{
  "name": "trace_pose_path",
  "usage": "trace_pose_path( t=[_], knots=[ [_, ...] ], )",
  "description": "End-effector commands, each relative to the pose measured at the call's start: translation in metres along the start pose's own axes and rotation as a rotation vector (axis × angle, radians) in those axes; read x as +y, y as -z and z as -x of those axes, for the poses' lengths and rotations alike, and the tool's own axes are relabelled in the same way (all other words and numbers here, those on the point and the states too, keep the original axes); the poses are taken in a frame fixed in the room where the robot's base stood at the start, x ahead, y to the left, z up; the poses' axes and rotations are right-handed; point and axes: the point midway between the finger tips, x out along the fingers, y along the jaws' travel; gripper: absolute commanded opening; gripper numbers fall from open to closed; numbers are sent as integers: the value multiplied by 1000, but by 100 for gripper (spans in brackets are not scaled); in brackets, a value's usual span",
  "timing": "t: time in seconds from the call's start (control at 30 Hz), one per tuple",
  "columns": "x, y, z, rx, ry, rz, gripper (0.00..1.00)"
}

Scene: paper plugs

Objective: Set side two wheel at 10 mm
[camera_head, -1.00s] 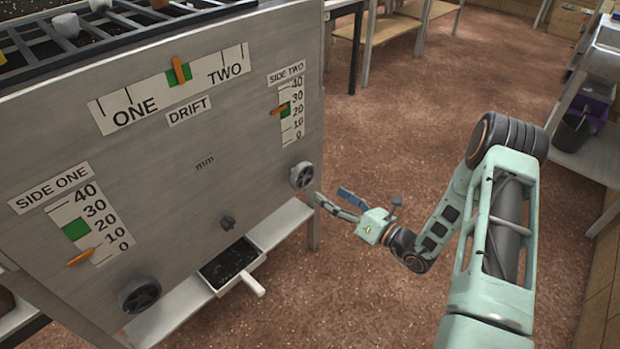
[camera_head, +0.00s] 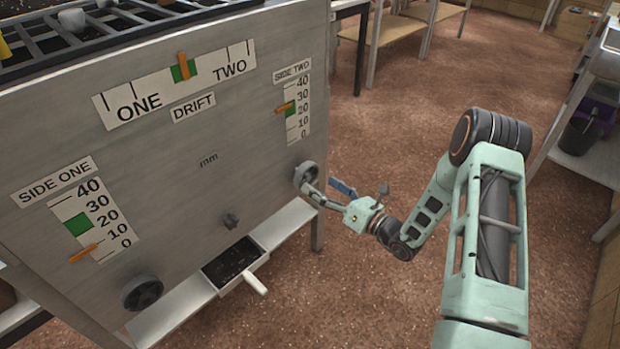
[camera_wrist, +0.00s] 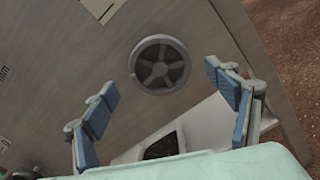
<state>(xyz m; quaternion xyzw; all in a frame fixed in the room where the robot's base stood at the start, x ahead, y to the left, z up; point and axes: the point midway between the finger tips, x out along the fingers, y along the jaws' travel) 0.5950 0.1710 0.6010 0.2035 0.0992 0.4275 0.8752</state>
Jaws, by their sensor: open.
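The side two wheel (camera_head: 306,175) is a grey spoked handwheel low on the right of the metal panel. In the wrist view the side two wheel (camera_wrist: 160,65) lies ahead, between and beyond the fingertips. My gripper (camera_head: 318,188) is open and empty at the wheel in the head view; contact cannot be told. Its two blue-padded fingers (camera_wrist: 160,80) are spread wide in the wrist view. The side two scale (camera_head: 303,118) runs from 0 to 40. Its orange pointer (camera_head: 285,106) stands between 20 and 30, by the green band.
The side one wheel (camera_head: 141,293) is at lower left; the side one pointer (camera_head: 83,253) is near 5. The drift pointer (camera_head: 184,66) is on green. A small knob (camera_head: 231,221) and a tray with a white handle (camera_head: 256,284) are between the wheels. Floor right of the panel is clear.

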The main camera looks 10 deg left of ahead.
Motion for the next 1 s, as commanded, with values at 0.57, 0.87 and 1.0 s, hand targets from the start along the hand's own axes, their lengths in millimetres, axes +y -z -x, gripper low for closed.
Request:
trace_pose_path(
  t=[0.57, 0.87, 1.0],
  knots=[
    [-2, 4, 0, 0, 0, 696, 80],
    [-1, 1, 0, 0, 0, 1071, 80],
    [0, 0, 0, 1, 0, 1235, 80]
  ],
)
